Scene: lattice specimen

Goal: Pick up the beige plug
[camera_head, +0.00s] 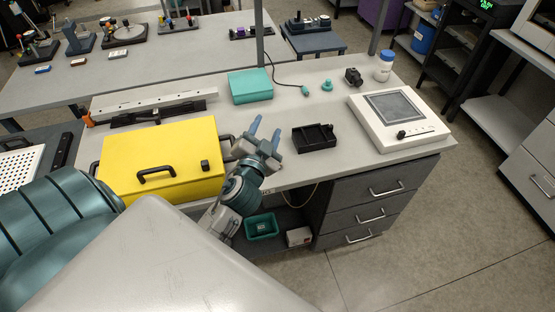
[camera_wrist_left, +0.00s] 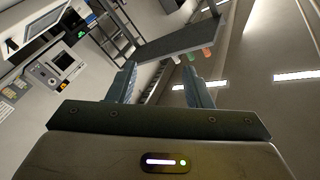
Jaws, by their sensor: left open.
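I cannot make out a beige plug in either view. In the head view, a dark cable on the bench ends in a small teal plug (camera_head: 305,91). A small teal knob-like piece (camera_head: 327,85) stands just right of it. My left gripper (camera_head: 265,131) is open and empty above the bench's front edge, between the yellow case and the black tray. In the left wrist view its two blue-grey fingers (camera_wrist_left: 163,86) stand apart with nothing between them. My right gripper is not in view.
A yellow case (camera_head: 150,150) is left of the gripper and a black tray (camera_head: 314,138) right of it. Behind are a teal box (camera_head: 250,86), a black device (camera_head: 353,77) and a white bottle (camera_head: 384,67). A white screen device (camera_head: 400,118) fills the bench's right end.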

